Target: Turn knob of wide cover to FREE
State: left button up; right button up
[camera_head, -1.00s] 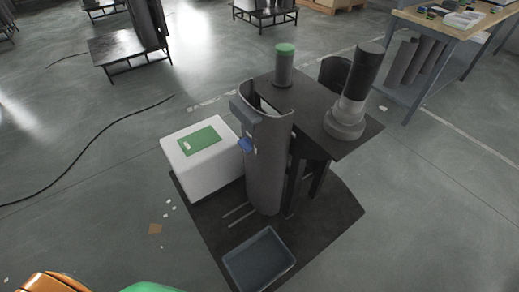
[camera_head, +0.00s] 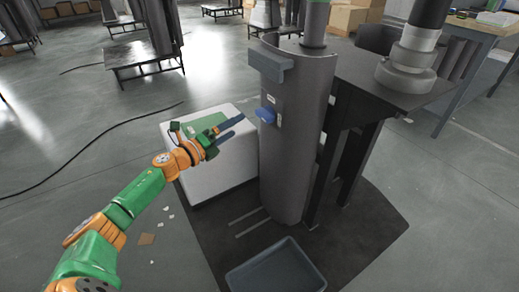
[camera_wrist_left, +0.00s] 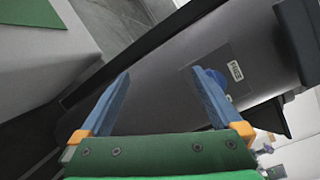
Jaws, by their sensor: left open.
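The wide cover (camera_head: 292,165) is a tall grey curved panel on the column, in the middle of the head view. A blue knob (camera_head: 265,115) sits on its upper front, with a small light label (camera_head: 278,120) beside it. In the left wrist view the knob (camera_wrist_left: 213,78) shows partly behind the right finger, next to the label (camera_wrist_left: 235,71), whose text is too small to read surely. My left gripper (camera_head: 233,128) is open and empty, to the left of the knob and apart from it, fingers pointing towards the cover. My right gripper is not in view.
A white box (camera_head: 225,165) with a green top panel stands left of the cover, below my left gripper. A grey tray (camera_head: 275,270) lies in front on the dark base. A dark table (camera_head: 365,82) with a grey cylinder (camera_head: 408,65) stands to the right.

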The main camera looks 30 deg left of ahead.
pick_arm(q)
jog(key=d+m+h+b, duration=0.2)
jog(key=m+h+b, duration=0.15)
jog(key=m, duration=0.25)
jog(key=m+g+h+b, duration=0.2)
jog(key=m+b, duration=0.3)
jog(key=m, duration=0.5)
send_near(260, 116)
jog(key=x, duration=0.3)
jog(key=shift+y, duration=0.25)
jog(key=p+x, duration=0.2)
jog(key=x, duration=0.4)
jog(key=shift+w+d, duration=0.1)
jog(key=shift+d, duration=0.15)
pick_arm(e)
notch_tip(260, 116, down, 11)
jog(key=shift+w+r, duration=0.2)
jog(key=shift+w, duration=0.1)
jog(key=shift+d, duration=0.1)
pick_arm(q)
jog(key=c, duration=1.3)
